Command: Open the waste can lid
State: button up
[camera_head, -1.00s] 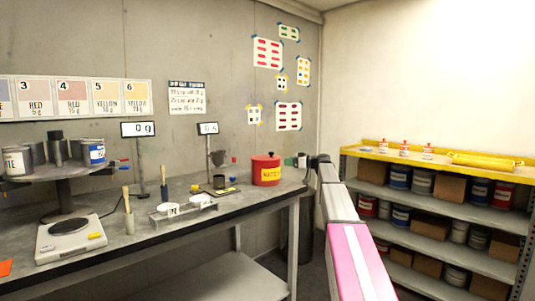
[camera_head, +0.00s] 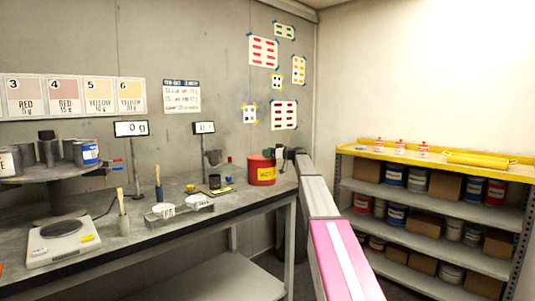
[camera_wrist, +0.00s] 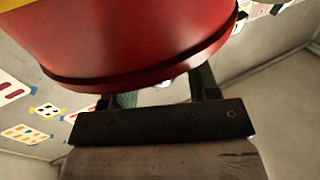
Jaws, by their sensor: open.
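The red waste can (camera_head: 262,174) with a yellow label stands at the right end of the workbench. Its top looks flat in the head view, and I cannot tell whether its lid is on. My gripper (camera_head: 283,156) is at the can's upper right side, very close to it. In the wrist view the red can (camera_wrist: 140,40) fills the top of the picture, with a dark-edged rim along its lower side. My gripper (camera_wrist: 165,92) is open there, its two greenish fingers reaching toward this rim and partly hidden behind it. Contact cannot be told.
The workbench (camera_head: 150,231) holds a scale (camera_head: 62,242), white cups (camera_head: 197,202), brushes, and a small dark cup (camera_head: 214,181) left of the waste can. A shelf (camera_head: 430,200) with paint tins and boxes stands at the right. The wall is behind the bench.

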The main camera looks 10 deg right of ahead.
jog(key=shift+w+a, duration=0.2)
jog(key=shift+a, duration=0.1)
grip_shut()
jog(key=shift+r, duration=0.1)
